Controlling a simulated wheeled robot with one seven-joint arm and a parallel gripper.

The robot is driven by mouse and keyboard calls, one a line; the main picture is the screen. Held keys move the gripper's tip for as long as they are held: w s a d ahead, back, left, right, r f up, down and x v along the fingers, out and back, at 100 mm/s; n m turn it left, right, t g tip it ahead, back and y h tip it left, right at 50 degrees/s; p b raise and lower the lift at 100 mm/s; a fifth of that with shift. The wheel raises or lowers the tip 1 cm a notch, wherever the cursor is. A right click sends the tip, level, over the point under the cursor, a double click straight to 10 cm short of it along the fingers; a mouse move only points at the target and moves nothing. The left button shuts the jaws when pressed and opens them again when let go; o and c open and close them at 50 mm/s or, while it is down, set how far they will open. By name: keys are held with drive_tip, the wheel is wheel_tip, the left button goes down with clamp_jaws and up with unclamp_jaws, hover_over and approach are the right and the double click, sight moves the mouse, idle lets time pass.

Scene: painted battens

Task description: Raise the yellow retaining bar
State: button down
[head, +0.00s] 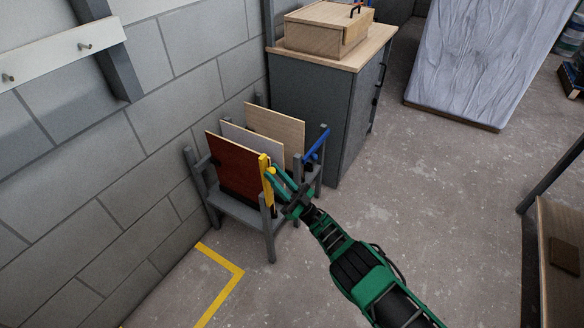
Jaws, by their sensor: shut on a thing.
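The yellow retaining bar (264,168) is at the front right corner of a grey rack (237,208), beside the edge of a dark red panel (231,165). It looks upright or steeply tilted, rising along the grey corner post. My gripper (273,174) reaches in from the lower right, and its green fingers are shut on the yellow bar. The fingers hide part of the bar and its pivot area. A blue bar (317,143) slopes across the rack's right side, farther back.
A white panel (238,137) and a pale wood panel (275,130) stand behind the red one. A grey cabinet (319,105) stands close behind the rack, and a block wall (90,190) lies left. Open floor (410,190) spreads right, with yellow tape (222,261) in front.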

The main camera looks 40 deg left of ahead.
drive_tip(key=shift+s+d+f+n+g+h, duration=0.1)
drive_tip(key=shift+s+n+g+h, duration=0.15)
drive_tip(key=shift+s+n+g, duration=0.35)
drive_tip(key=shift+s+a+f+n+g+h, duration=0.1)
drive_tip(key=shift+s+n+g+h, duration=0.2)
drive_tip(key=shift+n+g, duration=0.35)
drive_tip(key=shift+s+d+f+n+g+h, duration=0.1)
drive_tip(key=shift+s+n+g+h, duration=0.05)
drive_tip(key=shift+s+n+g, duration=0.45)
drive_tip(key=c, duration=1.5)
unclamp_jaws()
drive_tip(key=shift+w+d, duration=0.1)
drive_tip(key=v, duration=0.7)
drive_tip(key=shift+w+d+f, duration=0.1)
drive_tip(key=shift+f, duration=0.15)
